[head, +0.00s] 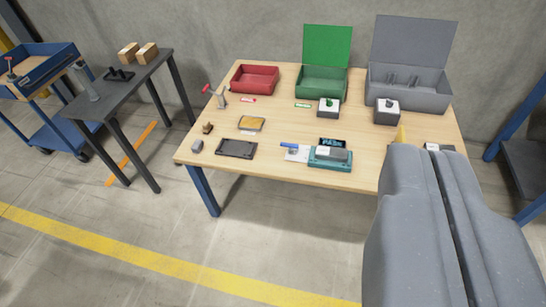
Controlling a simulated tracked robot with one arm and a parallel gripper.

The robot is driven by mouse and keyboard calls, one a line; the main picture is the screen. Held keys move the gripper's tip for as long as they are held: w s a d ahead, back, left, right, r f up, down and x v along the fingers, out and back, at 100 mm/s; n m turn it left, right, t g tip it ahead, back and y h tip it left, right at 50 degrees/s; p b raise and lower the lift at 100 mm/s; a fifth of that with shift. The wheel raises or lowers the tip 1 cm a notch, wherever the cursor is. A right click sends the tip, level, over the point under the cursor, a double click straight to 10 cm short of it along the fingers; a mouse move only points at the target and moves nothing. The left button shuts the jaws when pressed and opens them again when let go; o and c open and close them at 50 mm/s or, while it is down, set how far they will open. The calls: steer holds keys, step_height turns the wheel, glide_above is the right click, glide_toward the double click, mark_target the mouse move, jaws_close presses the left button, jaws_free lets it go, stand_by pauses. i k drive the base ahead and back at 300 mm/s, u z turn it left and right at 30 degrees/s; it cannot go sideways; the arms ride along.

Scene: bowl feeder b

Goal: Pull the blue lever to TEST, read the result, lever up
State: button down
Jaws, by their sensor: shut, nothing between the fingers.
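The blue lever (289,145) sticks out to the left of a teal test device (330,163) near the front edge of the wooden table. It looks about level, beside a white label (296,154) whose print is too small to read. A dark display (332,142) behind the device shows light blue letters that look like PASS. A grey block lies in the top of the device. My gripper (437,152) is large in the lower right, shut and empty, in front of the table. It is apart from the lever and hides the table's front right part.
A red bin (254,78), a green lidded box (322,82) and a grey lidded box (408,88) stand along the back. A dark tray (236,148) lies at front left. A grey bench (112,82) and blue cart (40,62) stand left. Floor before the table is clear.

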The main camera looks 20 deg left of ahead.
mark_target(291, 146)
steer(key=u, duration=0.1)
steer(key=k, duration=1.4)
steer(key=u, duration=0.5)
steer(key=i, duration=2.25)
steer(key=z, duration=0.5)
